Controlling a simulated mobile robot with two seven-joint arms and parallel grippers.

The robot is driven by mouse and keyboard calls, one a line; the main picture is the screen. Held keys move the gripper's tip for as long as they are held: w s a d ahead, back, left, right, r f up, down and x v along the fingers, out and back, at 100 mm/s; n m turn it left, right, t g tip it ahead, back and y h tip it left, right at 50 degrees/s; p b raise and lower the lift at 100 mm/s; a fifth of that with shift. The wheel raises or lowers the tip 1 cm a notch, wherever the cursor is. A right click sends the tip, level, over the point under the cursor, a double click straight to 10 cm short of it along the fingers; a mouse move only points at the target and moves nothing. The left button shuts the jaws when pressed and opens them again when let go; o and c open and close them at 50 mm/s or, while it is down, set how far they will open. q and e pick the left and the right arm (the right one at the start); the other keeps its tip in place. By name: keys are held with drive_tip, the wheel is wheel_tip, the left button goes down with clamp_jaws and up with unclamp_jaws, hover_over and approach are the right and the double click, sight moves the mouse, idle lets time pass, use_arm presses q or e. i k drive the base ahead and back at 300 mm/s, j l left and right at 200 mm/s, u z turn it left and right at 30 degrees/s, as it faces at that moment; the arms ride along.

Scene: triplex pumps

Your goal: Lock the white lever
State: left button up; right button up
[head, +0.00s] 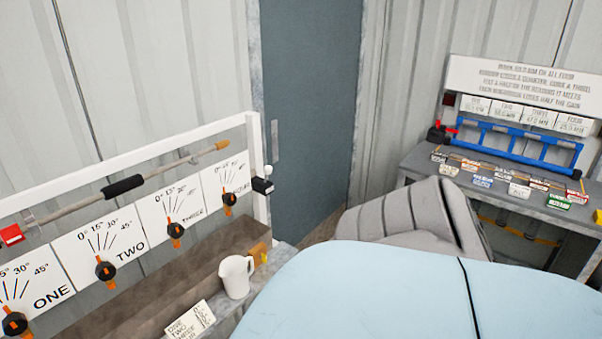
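A small white knob (267,170) sticks up from a black box (262,186) at the right end of the white panel frame on the left. It is the only small white handle-like part I see, but I cannot tell for sure that it is the white lever. Its locked or unlocked state is too small to tell. Neither of my grippers is in view.
The panel has several black-and-orange dials (106,271) below a long rod with a black grip (122,187). A white jug (236,277) stands on the ledge beside a card (190,320). A grey bench (420,160) at right holds a blue rack (520,140) and several small labelled blocks.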

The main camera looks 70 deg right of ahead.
sight(268, 169)
drive_tip(key=z, duration=2.1)
